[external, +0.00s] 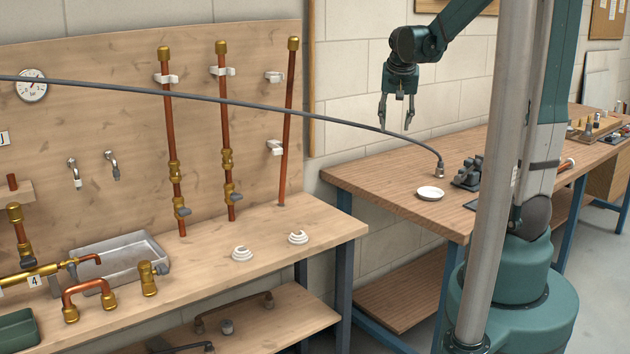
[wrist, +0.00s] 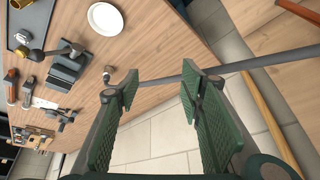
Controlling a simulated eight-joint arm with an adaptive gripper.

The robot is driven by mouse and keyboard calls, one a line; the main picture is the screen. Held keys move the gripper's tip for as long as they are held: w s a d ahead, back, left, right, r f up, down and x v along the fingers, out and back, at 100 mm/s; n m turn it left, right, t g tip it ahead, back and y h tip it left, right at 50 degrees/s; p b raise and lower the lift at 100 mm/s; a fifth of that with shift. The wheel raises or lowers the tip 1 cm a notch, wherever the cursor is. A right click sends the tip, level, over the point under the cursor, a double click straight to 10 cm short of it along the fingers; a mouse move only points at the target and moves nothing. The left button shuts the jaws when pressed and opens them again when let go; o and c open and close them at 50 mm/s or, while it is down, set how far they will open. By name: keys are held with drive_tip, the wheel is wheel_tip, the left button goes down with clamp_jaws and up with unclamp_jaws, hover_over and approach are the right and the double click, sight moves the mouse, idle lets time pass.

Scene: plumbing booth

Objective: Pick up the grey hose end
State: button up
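The grey hose (external: 250,103) stretches from the left edge across the front of the board to the workbench at right. Its end (external: 439,170) bends down into a metal fitting at the bench top. My gripper (external: 397,128) is open and empty, pointing down, above and to the left of the hose end. In the wrist view my gripper (wrist: 160,88) has its fingers spread, and the hose (wrist: 165,80) passes across the gap beyond them. The left finger covers part of the hose; a small metal fitting (wrist: 106,75) shows just left of that finger.
A white dish (external: 430,193) and a dark vise-like block (external: 467,173) sit close to the hose end on the right workbench (external: 385,178). The bench's left part is clear.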

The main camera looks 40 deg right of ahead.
drive_tip(key=w+d+f+m+g, duration=0.1)
drive_tip(key=w+d+f+m, duration=0.15)
drive_tip(key=d, duration=0.45)
drive_tip(key=w+d+f+m+g, duration=0.1)
drive_tip(key=d+f, duration=0.3)
drive_tip(key=d, duration=0.3)
drive_tip(key=m+g+h+p, duration=0.1)
drive_tip(key=m, duration=0.3)
hover_over(440, 162)
drive_tip(key=a, duration=0.2)
wheel_tip(440, 162, down, 10)
drive_tip(key=shift+w+r, duration=0.15)
drive_tip(key=shift+w, duration=0.05)
drive_tip(key=shift+d, duration=0.1)
drive_tip(key=shift+x, duration=1.3)
drive_tip(key=shift+s, duration=0.1)
drive_tip(key=shift+x, duration=2.6)
drive_tip(key=shift+s, duration=0.2)
drive_tip(key=shift+c, duration=0.3)
drive_tip(key=c, duration=0.8)
